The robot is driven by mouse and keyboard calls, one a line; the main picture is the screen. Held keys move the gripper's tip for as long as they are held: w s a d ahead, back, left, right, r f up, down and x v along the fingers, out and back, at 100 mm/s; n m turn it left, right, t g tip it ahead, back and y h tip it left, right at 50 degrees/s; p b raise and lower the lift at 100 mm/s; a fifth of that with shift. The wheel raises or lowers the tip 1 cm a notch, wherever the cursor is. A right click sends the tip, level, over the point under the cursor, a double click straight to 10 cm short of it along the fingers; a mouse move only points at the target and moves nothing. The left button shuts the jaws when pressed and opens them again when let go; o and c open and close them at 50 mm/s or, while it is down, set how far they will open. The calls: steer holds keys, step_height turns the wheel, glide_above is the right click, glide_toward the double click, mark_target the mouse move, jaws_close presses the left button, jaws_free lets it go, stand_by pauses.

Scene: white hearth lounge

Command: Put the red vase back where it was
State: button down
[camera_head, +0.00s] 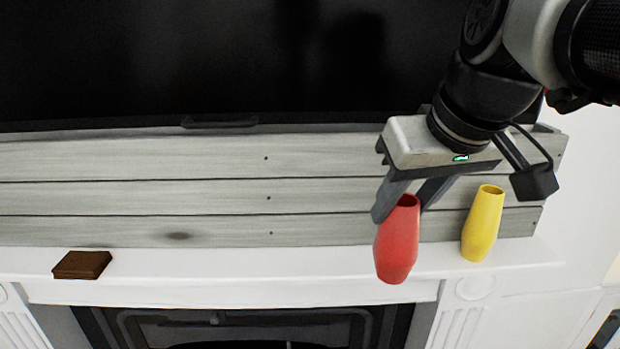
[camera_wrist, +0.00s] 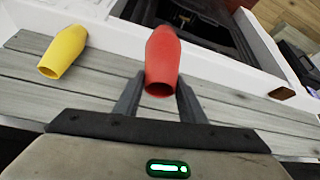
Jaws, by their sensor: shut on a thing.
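The red vase (camera_head: 397,245) is upright at the front of the white mantel in the head view, with its open mouth up. My gripper (camera_head: 402,208) reaches down from the upper right and is shut on the vase near its rim. In the wrist view the red vase (camera_wrist: 162,62) sits between the two fingers of my gripper (camera_wrist: 158,95). The vase's base overlaps the mantel's front edge in the head view; I cannot tell whether it touches the mantel.
A yellow vase (camera_head: 482,224) stands on the white mantel (camera_head: 250,262), right of the red vase. A small brown block (camera_head: 82,265) lies at the left. Grey planks (camera_head: 130,185) and a black screen (camera_head: 180,60) stand behind. The mantel between the block and red vase is clear.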

steer(key=w, duration=1)
step_height(320, 180, down, 7)
steer(key=w, duration=0.1)
steer(key=shift+w, duration=0.15)
steer(key=shift+f, duration=0.2)
steer(key=c, duration=1.1)
jaws_free()
steer(key=shift+r, duration=0.1)
